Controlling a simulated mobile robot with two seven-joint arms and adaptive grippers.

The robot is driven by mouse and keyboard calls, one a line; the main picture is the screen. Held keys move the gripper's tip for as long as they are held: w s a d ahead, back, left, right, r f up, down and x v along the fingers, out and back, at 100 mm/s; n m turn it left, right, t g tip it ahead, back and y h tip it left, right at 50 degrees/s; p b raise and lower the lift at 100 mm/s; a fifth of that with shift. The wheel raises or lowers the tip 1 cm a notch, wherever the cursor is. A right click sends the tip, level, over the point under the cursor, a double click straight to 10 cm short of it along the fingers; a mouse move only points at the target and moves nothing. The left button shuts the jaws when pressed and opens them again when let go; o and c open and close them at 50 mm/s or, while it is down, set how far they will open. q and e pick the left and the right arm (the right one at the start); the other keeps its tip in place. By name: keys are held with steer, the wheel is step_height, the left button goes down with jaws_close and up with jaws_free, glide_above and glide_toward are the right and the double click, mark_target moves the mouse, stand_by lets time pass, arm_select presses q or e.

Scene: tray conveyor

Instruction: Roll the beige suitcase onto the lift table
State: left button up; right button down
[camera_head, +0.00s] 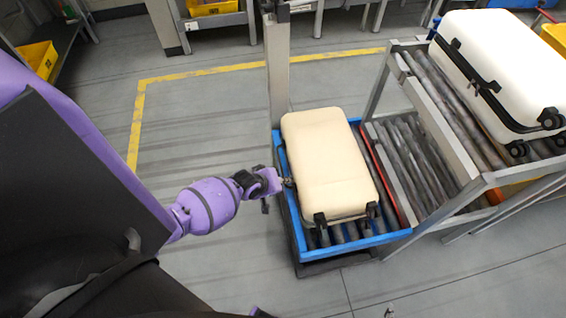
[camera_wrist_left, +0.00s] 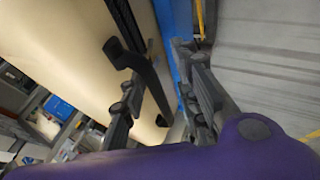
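The beige suitcase (camera_head: 325,160) lies flat on rollers inside the blue-rimmed lift table (camera_head: 385,240). Its dark wheels face the near end. My left gripper (camera_head: 284,182) is at the suitcase's left side, over the table's left rim. In the left wrist view the gripper (camera_wrist_left: 160,108) has its fingers apart, with a black handle-like part (camera_wrist_left: 150,82) of the suitcase (camera_wrist_left: 70,45) showing between them. Whether a finger touches it cannot be told. The blue rim (camera_wrist_left: 180,20) also shows there. My right gripper is not in view.
A lower roller conveyor (camera_head: 410,150) stands beside the lift table, with a red-orange strip (camera_head: 385,175) between them. A white suitcase (camera_head: 497,65) lies on the upper roller conveyor (camera_head: 450,100). A grey post (camera_head: 277,65) rises behind the table. Floor to the left is clear.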

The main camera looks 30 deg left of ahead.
arm_select(q)
steer(key=shift+o, duration=0.7)
steer(key=shift+s+a+f, duration=0.1)
steer(key=shift+s+a, duration=0.05)
steer(key=shift+a, duration=0.05)
steer(key=shift+d, duration=0.1)
steer(key=shift+w+d, duration=0.2)
steer(key=v, duration=1.2)
steer(key=shift+a, duration=0.1)
